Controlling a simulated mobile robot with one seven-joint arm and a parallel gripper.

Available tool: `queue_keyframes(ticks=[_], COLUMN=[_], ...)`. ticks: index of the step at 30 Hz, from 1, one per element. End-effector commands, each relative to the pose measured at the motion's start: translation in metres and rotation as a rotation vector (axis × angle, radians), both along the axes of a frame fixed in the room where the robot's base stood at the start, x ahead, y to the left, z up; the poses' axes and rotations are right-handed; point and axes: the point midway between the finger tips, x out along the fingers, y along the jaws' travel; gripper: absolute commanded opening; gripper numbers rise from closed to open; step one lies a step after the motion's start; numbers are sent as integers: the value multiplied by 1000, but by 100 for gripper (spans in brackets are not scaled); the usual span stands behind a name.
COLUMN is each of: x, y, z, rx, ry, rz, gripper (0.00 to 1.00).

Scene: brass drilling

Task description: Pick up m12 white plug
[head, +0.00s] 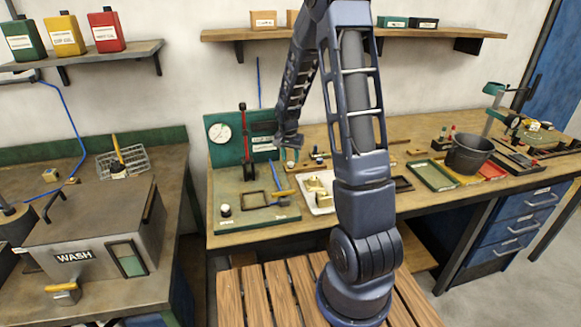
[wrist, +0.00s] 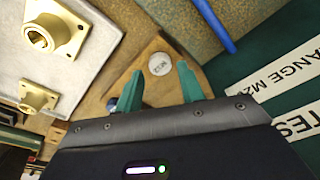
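The white plug (wrist: 160,64) shows a round, pale top with small dark markings that are hard to read. It sits on a wooden block (wrist: 150,48) in the wrist view. My gripper (wrist: 161,82) is open, with its two teal fingers apart. The plug lies between and slightly beyond the fingertips in the picture, and no contact shows. In the head view my gripper (head: 289,140) hangs over the bench beside the green panel. A blue item (wrist: 112,104) on the block is partly hidden by the left finger.
Brass fittings (wrist: 50,35) lie on a white tray (wrist: 88,65) left of the block. A blue rod (wrist: 213,25) and white labels on a green surface (wrist: 282,105) are to the right. A black bucket (head: 468,154) stands farther right on the bench.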

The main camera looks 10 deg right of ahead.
Motion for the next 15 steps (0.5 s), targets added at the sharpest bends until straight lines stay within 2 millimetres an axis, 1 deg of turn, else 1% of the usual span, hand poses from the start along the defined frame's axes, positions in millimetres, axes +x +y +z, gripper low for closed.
queue_keyframes(ticks=[1, 3, 6, 14, 15], x=[0, 1, 2, 3, 3], y=[-1, -1, -2, -2, -2], z=[-8, -17, -26, -28, -28], rx=[0, 0, 0, 0, 0], ry=[4, 4, 2, 0, 0], rz=[-1, -1, -1, 0, 0], gripper=[39, 39, 39, 39, 31])
